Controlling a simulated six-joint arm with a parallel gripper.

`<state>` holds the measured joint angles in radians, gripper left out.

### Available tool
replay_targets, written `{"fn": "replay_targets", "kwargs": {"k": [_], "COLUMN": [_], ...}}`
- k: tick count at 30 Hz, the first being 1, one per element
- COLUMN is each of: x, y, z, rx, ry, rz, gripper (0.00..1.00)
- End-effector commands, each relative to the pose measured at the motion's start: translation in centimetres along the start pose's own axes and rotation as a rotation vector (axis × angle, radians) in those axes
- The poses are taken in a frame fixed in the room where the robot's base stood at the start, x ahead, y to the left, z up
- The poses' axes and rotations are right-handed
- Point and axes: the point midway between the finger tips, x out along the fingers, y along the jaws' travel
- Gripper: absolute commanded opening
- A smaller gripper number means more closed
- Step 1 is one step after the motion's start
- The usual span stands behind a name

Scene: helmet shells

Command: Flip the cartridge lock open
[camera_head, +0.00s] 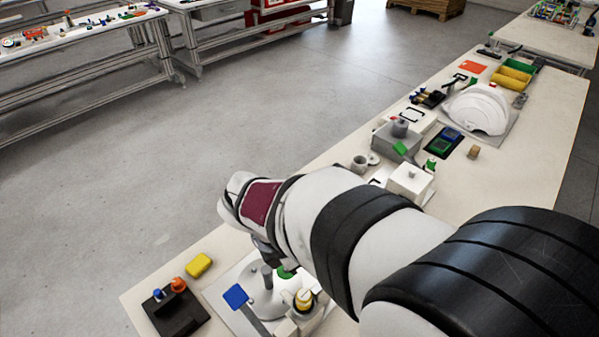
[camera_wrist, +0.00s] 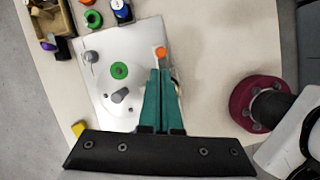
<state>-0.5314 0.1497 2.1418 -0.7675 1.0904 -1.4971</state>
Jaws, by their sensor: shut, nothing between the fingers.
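My gripper (camera_wrist: 161,72) is shut and empty, its two teal fingers together in the wrist view. Its tips are beside or over a small orange piece (camera_wrist: 160,52) at the right edge of a white plate (camera_wrist: 100,105); I cannot tell if they touch. The plate carries a green ring (camera_wrist: 119,70), a grey lever-like part (camera_wrist: 120,95) and a grey post (camera_wrist: 91,57). I cannot tell for sure which part is the cartridge lock. In the head view my arm hides the gripper and part of the white fixture below, which shows a blue-tipped lever (camera_head: 236,297) and a yellow-topped part (camera_head: 304,299).
A yellow block (camera_head: 199,265) and a dark tray (camera_head: 166,322) with orange and blue knobs lie left of the fixture. Grey and white boxes (camera_head: 410,180) and a white helmet shell (camera_head: 478,108) stand farther along the bench. Bare bench shows at the right.

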Motion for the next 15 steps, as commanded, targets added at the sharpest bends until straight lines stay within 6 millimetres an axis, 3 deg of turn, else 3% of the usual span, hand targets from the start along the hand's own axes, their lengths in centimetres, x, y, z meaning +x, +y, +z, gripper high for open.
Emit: {"fn": "replay_targets", "kwargs": {"k": [6, 15], "x": [-3.5, -4.3], "y": [0.0, -0.1], "z": [-0.4, -0.5], "rx": [0.001, 0.0], "ry": [0.006, 0.009], "rz": [0.002, 0.0], "gripper": [0.0, 0.0]}}
